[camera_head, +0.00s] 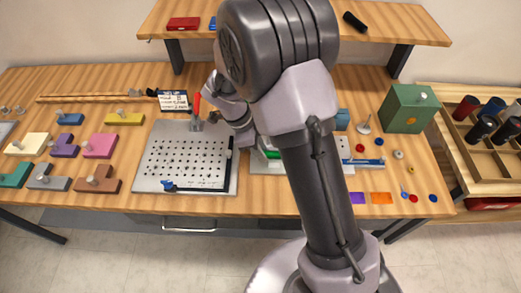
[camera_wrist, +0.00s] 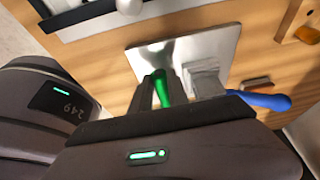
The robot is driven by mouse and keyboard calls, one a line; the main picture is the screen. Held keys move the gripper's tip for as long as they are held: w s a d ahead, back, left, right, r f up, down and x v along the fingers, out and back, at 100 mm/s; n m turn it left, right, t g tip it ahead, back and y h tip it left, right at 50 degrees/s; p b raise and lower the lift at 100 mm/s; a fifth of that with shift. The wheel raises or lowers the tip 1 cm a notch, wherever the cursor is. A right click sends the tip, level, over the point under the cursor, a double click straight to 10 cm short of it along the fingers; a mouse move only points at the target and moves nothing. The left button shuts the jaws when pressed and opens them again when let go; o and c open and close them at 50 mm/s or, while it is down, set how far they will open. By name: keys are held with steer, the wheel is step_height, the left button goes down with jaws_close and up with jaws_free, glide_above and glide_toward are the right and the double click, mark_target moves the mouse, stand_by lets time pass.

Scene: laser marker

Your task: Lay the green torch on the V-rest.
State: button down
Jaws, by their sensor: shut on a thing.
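The green torch (camera_wrist: 161,90) shows in the wrist view as a narrow green piece, held in my gripper (camera_wrist: 160,82); most of it is hidden by my gripper's body. In the head view a small green patch (camera_head: 273,154) shows just left of my arm; my arm hides the gripper there. In the wrist view a shiny metal plate (camera_wrist: 210,42) lies beyond the torch. I cannot tell whether this block is the V-rest, or whether the torch touches anything below.
A blue handle (camera_wrist: 268,101) lies right of the grey block. A perforated plate (camera_head: 160,168) lies left of my arm. A green box (camera_head: 405,108) stands to the right, beside a wooden tray (camera_head: 468,139). A raised shelf (camera_head: 400,30) spans the back.

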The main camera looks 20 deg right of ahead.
steer(key=shift+f, duration=0.2)
steer(key=c, duration=1.3)
jaws_free()
steer(key=s+a+r+n+t+y+p, duration=0.1)
steer(key=a+r+n+p, duration=0.1)
steer(key=r, duration=0.8)
steer(key=s+a+r+n+y+p, duration=0.1)
steer(key=r+n+p, duration=0.1)
steer(key=r, duration=0.7)
steer(key=s+r+n+t+y, duration=0.1)
steer(key=s+r+n+t, duration=0.1)
steer(key=s+r+n, duration=0.1)
steer(key=s+r+n+t+y, duration=0.1)
steer(key=s+r+n+t, duration=0.1)
steer(key=s+n, duration=0.3)
steer(key=s+a+r+n+t+y, duration=0.1)
steer(key=s+r+n, duration=0.3)
steer(key=s, duration=0.5)
steer(key=shift+n+t+y, duration=0.4)
steer(key=shift+n+t, duration=0.2)
